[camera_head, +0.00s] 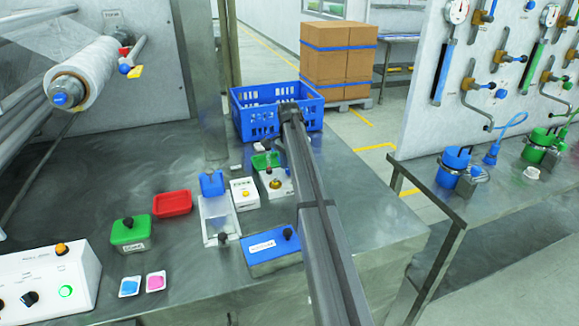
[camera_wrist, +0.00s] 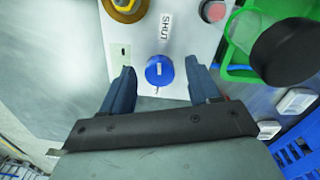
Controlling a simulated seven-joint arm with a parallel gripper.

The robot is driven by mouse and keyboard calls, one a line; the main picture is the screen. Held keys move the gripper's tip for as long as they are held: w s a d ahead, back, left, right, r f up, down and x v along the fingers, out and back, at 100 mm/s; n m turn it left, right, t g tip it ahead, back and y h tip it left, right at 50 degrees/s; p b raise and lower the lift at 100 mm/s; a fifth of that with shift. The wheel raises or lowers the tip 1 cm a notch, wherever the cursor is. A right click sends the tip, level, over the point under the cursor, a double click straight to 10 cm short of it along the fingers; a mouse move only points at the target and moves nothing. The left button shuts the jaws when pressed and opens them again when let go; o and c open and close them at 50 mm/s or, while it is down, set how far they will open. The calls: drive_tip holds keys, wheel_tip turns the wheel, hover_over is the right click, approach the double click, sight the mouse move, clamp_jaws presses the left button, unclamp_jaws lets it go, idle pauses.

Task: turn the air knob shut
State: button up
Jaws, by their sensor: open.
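A round blue knob (camera_wrist: 160,70), which I take to be the air knob, sits on a white panel (camera_wrist: 147,27) in the wrist view. It has a small white mark on its top, too small to read. A label reading SHUT (camera_wrist: 166,33) is on the panel just beyond it. My gripper (camera_wrist: 160,82) is open, with one dark finger on each side of the knob and a visible gap at both sides. In the head view the white panel (camera_head: 284,187) is partly hidden behind my arm. The blue knob and my fingers cannot be made out there.
A brass knob (camera_wrist: 124,6) and a reddish button (camera_wrist: 213,10) are on the panel. A green part with a black knob (camera_wrist: 284,50) stands close right of my fingers. A blue crate (camera_head: 250,118) stands behind; a blue lidded box (camera_head: 270,252) lies in front.

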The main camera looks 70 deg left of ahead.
wheel_tip(320, 180, up, 14)
drive_tip(key=shift+a, duration=0.2)
idle(0.6)
drive_tip(key=shift+f, duration=0.1)
idle(0.3)
